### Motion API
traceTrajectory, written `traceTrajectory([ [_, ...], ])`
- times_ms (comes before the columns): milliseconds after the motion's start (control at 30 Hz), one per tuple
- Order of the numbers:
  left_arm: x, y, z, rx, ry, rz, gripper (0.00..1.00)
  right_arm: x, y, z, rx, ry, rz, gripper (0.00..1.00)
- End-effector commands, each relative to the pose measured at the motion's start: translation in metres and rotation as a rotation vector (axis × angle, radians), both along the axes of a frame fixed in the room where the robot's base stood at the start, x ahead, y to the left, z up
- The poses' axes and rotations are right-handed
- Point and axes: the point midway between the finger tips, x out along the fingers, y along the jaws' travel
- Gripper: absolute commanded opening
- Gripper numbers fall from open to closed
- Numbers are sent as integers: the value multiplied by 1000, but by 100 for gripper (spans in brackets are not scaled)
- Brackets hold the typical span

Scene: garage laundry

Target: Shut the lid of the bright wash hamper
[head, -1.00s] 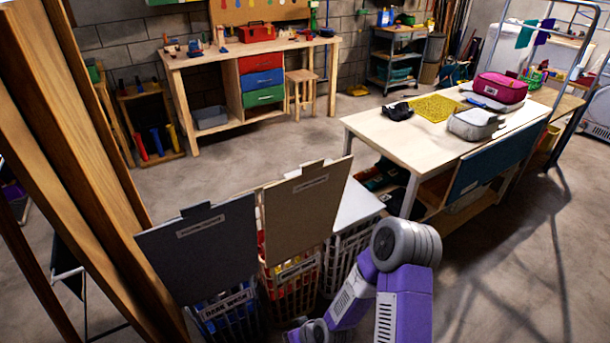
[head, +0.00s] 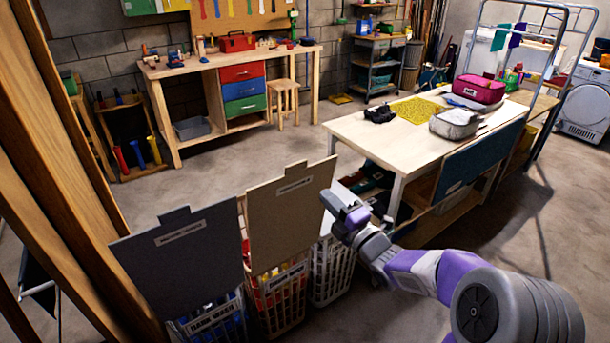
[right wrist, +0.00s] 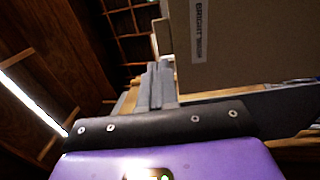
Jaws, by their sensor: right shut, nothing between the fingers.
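The bright wash hamper (head: 279,309) is a light basket with red and yellow laundry showing. Its tan lid (head: 290,218) stands raised, with a label near the top edge. In the right wrist view the lid (right wrist: 235,50) fills the upper right, its label reading as bright wash. My right gripper (head: 329,200) is at the right edge of the raised lid, fingers shut and empty. In the right wrist view the shut fingers (right wrist: 160,75) point up beside the lid; I cannot tell whether they touch it. My left gripper is not in view.
The dark wash hamper (head: 207,322) with its raised grey lid (head: 183,262) stands to the left. A third basket (head: 330,272) stands to the right, partly behind my arm. A wooden table (head: 372,140) is beyond it. Wooden boards (head: 75,170) rise at the left.

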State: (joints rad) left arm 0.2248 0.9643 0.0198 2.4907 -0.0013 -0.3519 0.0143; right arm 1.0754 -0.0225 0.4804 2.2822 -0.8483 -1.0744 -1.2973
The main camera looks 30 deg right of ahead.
Motion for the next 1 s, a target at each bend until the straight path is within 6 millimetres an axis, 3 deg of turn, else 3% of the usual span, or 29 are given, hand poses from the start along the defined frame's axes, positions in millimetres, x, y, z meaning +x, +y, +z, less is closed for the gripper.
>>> traceTrajectory([
  [300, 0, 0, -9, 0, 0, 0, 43, 68, 6, 11, 8, -2, 2, 0],
  [500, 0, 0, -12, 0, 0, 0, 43, 94, 7, 16, 7, -1, -1, 0],
  [1000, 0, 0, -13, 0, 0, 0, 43, 103, 8, 18, 6, 1, -1, 0],
])
